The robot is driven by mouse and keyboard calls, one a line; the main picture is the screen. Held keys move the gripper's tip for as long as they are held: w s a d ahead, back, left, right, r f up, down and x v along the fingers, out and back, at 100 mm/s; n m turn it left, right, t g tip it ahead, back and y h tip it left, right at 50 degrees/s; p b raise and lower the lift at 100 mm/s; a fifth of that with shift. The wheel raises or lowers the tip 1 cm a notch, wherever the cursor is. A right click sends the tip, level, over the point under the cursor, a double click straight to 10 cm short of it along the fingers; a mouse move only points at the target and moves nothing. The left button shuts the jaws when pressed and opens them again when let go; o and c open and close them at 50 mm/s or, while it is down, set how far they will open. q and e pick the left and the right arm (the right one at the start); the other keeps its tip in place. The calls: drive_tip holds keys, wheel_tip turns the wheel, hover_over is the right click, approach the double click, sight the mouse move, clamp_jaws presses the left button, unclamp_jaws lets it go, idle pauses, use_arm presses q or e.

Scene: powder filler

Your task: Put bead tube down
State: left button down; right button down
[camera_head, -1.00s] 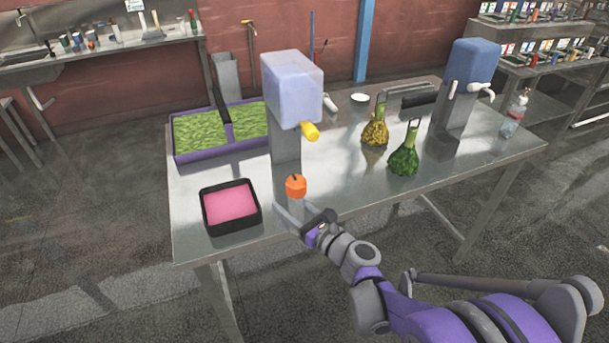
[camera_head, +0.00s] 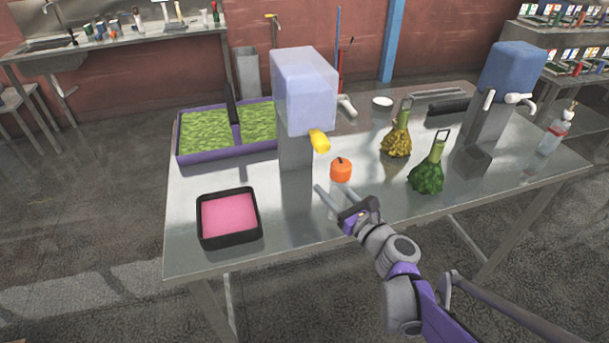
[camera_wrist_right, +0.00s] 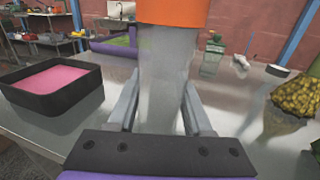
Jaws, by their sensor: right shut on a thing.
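The bead tube (camera_wrist_right: 165,75) is a clear, greyish tube with an orange cap (camera_wrist_right: 172,12). In the head view the orange cap (camera_head: 341,169) stands out in front of the dispenser's yellow spout, with the faint clear body below it. My right gripper (camera_head: 338,194) is shut on the tube and holds it upright near the table's front edge. In the right wrist view my right gripper's fingers (camera_wrist_right: 160,108) lie on either side of the tube body. I cannot tell whether the tube's bottom touches the table. My left gripper is out of view.
A black tray with pink contents (camera_head: 258,226) sits left. A dispenser with a pale box and yellow spout (camera_head: 320,141) stands behind the tube. Yellow (camera_head: 397,143) and green (camera_head: 427,178) bundles stand right. Bare metal tabletop (camera_head: 292,205) lies between tray and tube.

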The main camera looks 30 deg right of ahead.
drive_tip(key=w, duration=1.3)
drive_tip(key=shift+w+a+f, duration=0.15)
drive_tip(key=shift+f, duration=0.15)
wheel_tip(320, 180, down, 3)
drive_tip(key=shift+f, duration=0.1)
drive_tip(key=shift+f+b, duration=0.1)
drive_tip(key=shift+b, duration=0.3)
drive_tip(key=shift+c, duration=1.6)
unclamp_jaws()
